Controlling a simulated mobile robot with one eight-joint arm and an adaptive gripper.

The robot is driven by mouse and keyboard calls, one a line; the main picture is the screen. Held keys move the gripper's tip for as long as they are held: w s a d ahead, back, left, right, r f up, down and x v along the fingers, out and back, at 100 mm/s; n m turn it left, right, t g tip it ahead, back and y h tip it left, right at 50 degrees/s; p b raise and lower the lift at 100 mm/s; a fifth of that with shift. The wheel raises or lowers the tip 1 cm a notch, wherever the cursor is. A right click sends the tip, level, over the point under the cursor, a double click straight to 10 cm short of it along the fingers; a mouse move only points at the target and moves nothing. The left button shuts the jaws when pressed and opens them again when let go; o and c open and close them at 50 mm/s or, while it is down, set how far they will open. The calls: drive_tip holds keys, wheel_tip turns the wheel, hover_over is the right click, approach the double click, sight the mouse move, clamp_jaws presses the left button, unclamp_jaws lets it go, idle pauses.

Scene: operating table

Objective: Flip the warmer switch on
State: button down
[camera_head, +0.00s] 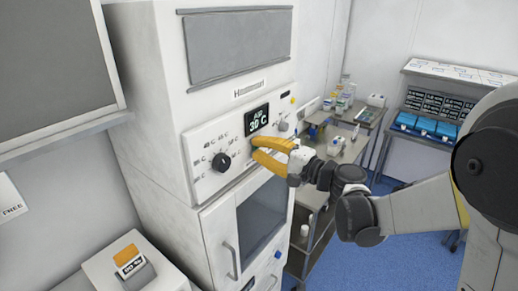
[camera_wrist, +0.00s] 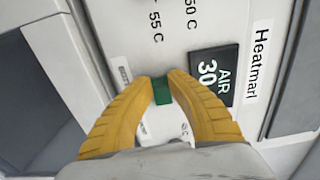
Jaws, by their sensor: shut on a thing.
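The warmer (camera_head: 243,75) is a tall white cabinet with a control panel facing my arm. A small green switch (camera_wrist: 161,91) shows between my yellow fingertips in the wrist view. My gripper (camera_head: 259,151) is at the panel just below the display, and its fingers are shut on the switch; they also show in the wrist view (camera_wrist: 160,80). In the head view the fingers hide the switch. The dark display (camera_head: 257,119) reads "AIR 30 C", and it is also in the wrist view (camera_wrist: 213,74). I cannot tell the switch's position.
A black dial (camera_head: 222,162) sits left of my fingers, with temperature marks around it. Below is a cabinet door with a dark window (camera_head: 262,215). A metal cart (camera_head: 346,147) with bottles stands right of the warmer. Blue floor (camera_head: 400,255) is open below my arm.

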drive_tip(key=c, duration=1.5)
unclamp_jaws()
drive_tip(key=shift+w+a, duration=0.1)
drive_tip(key=v, duration=1.2)
drive_tip(key=s+f+n+g+h+b, duration=0.4)
drive_tip(key=s+f+h+b, duration=0.45)
drive_tip(key=f, duration=0.65)
drive_tip(key=s+d+f+n+h+b, duration=0.3)
drive_tip(key=s+d+f+h+b, duration=0.2)
drive_tip(key=s+d+f, duration=0.4)
drive_tip(key=s+b, duration=0.1)
drive_tip(key=s, duration=0.1)
drive_tip(key=shift+s+n+h+b, duration=0.3)
drive_tip(key=shift+h, duration=0.05)
